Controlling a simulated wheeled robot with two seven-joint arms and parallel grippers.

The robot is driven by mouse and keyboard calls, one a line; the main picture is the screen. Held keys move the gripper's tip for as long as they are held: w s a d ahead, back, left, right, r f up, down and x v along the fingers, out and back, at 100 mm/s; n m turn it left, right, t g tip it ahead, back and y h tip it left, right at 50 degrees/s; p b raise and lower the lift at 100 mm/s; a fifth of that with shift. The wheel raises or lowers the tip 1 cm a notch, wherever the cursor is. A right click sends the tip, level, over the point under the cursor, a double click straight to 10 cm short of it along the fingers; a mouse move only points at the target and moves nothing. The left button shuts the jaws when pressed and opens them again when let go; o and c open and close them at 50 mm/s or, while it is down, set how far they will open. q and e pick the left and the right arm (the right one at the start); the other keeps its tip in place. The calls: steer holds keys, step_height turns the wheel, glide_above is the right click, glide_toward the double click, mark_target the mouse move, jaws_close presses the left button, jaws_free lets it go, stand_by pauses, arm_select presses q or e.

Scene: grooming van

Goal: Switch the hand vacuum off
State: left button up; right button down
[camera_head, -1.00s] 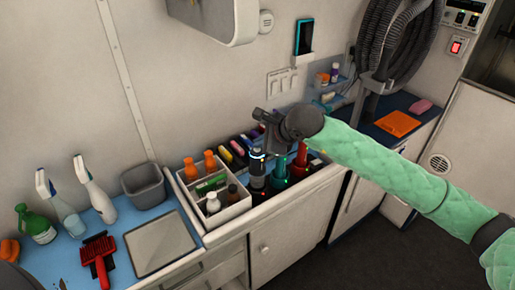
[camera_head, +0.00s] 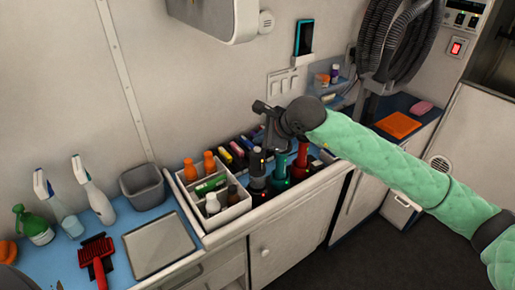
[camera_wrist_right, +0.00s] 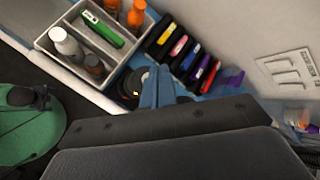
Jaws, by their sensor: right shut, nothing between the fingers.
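A dark upright handheld device (camera_head: 257,170), which looks like the hand vacuum, stands on the counter beside a teal one (camera_head: 279,172) and a red one (camera_head: 300,160). No glowing ring shows on its top now. In the right wrist view its dark round top (camera_wrist_right: 131,86), with a small yellow mark, is partly hidden by my fingers. My right gripper (camera_head: 267,143) is shut and empty, pointing down just above and behind the dark device. Its fingers also show in the right wrist view (camera_wrist_right: 156,84). I cannot tell whether they touch it.
A white divided caddy (camera_head: 228,215) with bottles stands left of the devices. Several coloured items (camera_head: 232,150) line the wall behind. A grey bin (camera_head: 146,184), spray bottles and a red brush (camera_head: 97,255) are further left. The floor in front is clear.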

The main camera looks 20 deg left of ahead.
steer(key=shift+r, duration=2.65)
